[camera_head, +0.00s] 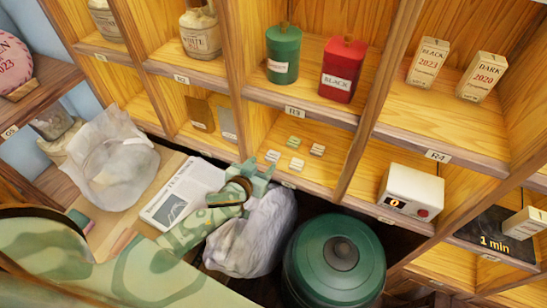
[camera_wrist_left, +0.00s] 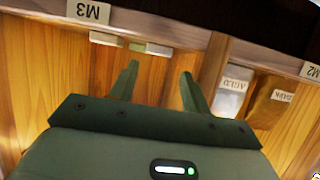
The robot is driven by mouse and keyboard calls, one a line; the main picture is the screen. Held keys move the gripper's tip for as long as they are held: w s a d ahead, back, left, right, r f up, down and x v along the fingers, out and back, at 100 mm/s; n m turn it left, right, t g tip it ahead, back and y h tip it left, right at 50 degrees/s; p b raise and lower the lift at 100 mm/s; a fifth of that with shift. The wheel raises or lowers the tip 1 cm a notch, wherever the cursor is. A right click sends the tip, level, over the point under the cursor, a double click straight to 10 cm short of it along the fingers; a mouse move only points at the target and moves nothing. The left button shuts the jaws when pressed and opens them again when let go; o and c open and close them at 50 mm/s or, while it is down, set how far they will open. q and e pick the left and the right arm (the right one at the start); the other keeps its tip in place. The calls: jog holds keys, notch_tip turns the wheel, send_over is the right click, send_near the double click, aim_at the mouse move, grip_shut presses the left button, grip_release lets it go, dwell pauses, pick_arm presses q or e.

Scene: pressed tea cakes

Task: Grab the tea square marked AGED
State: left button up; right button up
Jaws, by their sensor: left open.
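Two squares (camera_wrist_left: 104,38) (camera_wrist_left: 158,49) show in the left wrist view. A flat grey packet (camera_head: 228,123), beside a brown one, has a label that seems to read AGED in the left wrist view (camera_wrist_left: 233,88). My left gripper (camera_head: 262,168) is open and empty, just in front of the squares' compartment; its fingers also show in the left wrist view (camera_wrist_left: 160,70). My right gripper is not in view.
The brown packet (camera_head: 200,113) seems labelled DARK. A divider stands between packets and squares. Below are a white sack (camera_head: 250,240) and a green lidded drum (camera_head: 335,265). A white box with a red button (camera_head: 410,193) stands to the right.

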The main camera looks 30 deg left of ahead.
aim_at(273, 155)
pick_arm(q)
jog(key=b+x, duration=0.2)
jog(key=x, duration=0.3)
jog(key=shift+w+d+f, duration=0.15)
jog(key=shift+w+f, duration=0.15)
jog(key=shift+w, duration=0.05)
jog(key=shift+r, duration=0.1)
jog(key=c, duration=0.7)
jog(key=shift+c, duration=0.2)
jog(key=shift+r, duration=0.1)
